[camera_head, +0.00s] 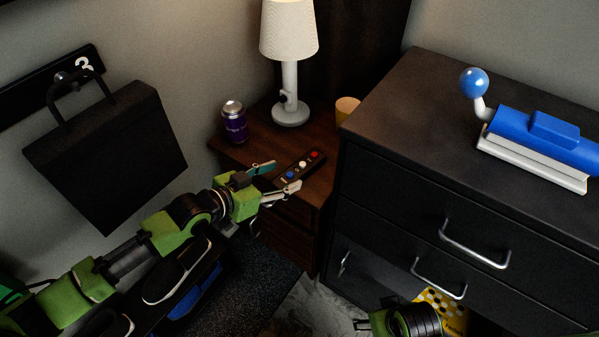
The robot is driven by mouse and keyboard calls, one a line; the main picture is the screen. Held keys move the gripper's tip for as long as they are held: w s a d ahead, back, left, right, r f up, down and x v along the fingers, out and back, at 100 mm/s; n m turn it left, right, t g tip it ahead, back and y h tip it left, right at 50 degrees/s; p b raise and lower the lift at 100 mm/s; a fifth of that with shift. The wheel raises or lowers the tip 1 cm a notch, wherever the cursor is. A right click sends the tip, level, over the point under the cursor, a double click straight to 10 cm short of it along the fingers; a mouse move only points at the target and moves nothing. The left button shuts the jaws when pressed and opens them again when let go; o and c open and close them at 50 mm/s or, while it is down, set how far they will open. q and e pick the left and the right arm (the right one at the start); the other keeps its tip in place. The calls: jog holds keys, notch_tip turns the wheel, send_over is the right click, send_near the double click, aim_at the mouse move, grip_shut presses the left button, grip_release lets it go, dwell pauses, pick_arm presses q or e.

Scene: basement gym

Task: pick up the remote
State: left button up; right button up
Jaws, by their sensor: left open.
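The remote (309,162) is a dark bar with red, white and blue buttons. It lies on the small brown wooden side table (245,151), near its front edge. My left gripper (283,178) reaches in from the left and is open. Its two fingertips are at the remote's near end, one on either side as seen from above. I cannot tell whether they touch it. My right gripper (362,324) shows only partly at the bottom edge, in front of the dresser and away from the remote; its jaw state is unclear.
On the side table stand a white lamp (289,75), a purple can (235,122) and an orange cup (346,109). A black dresser (400,110) rises close on the right, bearing a blue and white device (540,140). A black bag (105,155) hangs on the left wall.

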aim_at(291, 172)
pick_arm(q)
jog(key=b+x, duration=0.1)
jog(key=x, duration=0.4)
jog(key=shift+s+d+r, duration=0.15)
jog(key=shift+w+d, duration=0.3)
jog(key=c, duration=1.3)
pick_arm(e)
jog(key=v, duration=0.2)
jog(key=w+v, duration=0.1)
jog(key=v, duration=0.2)
jog(key=shift+r, duration=0.15)
